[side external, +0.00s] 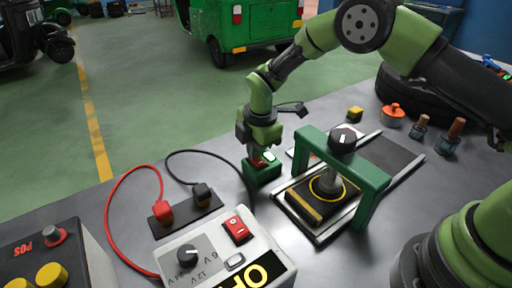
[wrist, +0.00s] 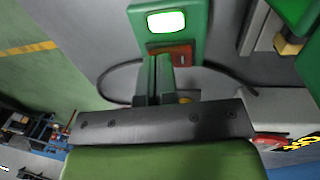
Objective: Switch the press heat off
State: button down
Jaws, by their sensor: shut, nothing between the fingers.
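The green switch box (side external: 262,172) stands on the bench left of the press. In the wrist view the box (wrist: 199,25) carries a bright, lit white-green lamp (wrist: 166,22) and an orange-red switch (wrist: 176,50) beside it. My gripper (side external: 260,157) is shut and empty, pointing down at the box. In the wrist view its fingertips (wrist: 159,62) are right at the switch and cover part of it; I cannot tell whether they touch. The press has a green frame (side external: 372,180), a black knob (side external: 343,138) and a black-and-yellow block (side external: 308,204) under it.
A power supply (side external: 220,255) with a dial and red rocker stands in front, near a black socket strip (side external: 186,213) with red and black leads. A yellow cube (side external: 355,113), an orange part (side external: 392,115) and a tyre (side external: 425,100) lie behind.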

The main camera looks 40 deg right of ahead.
jog(key=shift+w+f, duration=0.1)
jog(key=shift+f, duration=0.15)
jog(key=shift+s+r, duration=0.1)
jog(key=shift+s, duration=0.75)
jog(key=shift+r, duration=0.15)
notch_tip(320, 180, up, 14)
jog(key=s, duration=0.2)
dwell(0.4)
